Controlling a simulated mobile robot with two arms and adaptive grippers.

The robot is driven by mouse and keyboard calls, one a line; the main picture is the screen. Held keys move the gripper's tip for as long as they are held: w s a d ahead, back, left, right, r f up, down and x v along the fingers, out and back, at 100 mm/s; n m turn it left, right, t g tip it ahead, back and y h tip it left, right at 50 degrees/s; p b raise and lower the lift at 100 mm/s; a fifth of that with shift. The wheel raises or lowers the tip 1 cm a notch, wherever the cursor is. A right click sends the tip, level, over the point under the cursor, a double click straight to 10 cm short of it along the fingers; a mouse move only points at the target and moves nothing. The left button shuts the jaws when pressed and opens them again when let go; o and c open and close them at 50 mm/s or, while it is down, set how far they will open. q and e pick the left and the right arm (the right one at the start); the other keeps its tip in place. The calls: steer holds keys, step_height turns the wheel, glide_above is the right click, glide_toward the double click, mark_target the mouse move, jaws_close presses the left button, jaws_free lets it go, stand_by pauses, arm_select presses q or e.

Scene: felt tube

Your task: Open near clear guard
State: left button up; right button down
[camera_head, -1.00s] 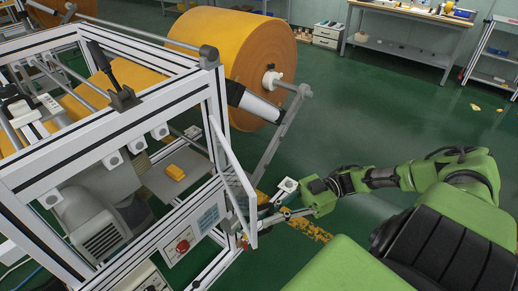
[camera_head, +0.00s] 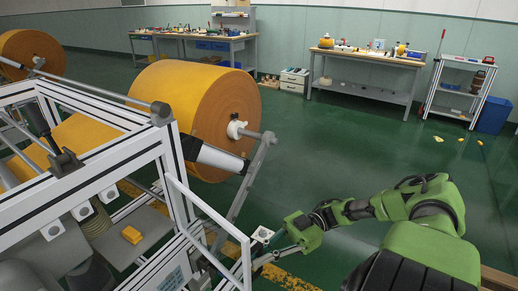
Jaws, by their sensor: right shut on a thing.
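The near clear guard (camera_head: 207,209) is a see-through panel in a pale frame at the near right corner of the machine. It stands swung outward at an angle from the machine frame (camera_head: 108,158). My right gripper (camera_head: 259,252) reaches in from the right and is shut at the guard's outer edge. The exact part it grips is small and partly hidden. My left gripper is not in view.
A large orange felt roll (camera_head: 190,105) sits behind the guard, with a slanted grey arm (camera_head: 245,185) beside it. A small yellow block (camera_head: 132,235) lies inside the machine. Green floor (camera_head: 345,150) is open to the right; workbenches stand far back.

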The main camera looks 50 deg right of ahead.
steer(key=c, duration=2.2)
jaws_free()
steer(key=shift+o, duration=0.2)
steer(key=v, duration=1.2)
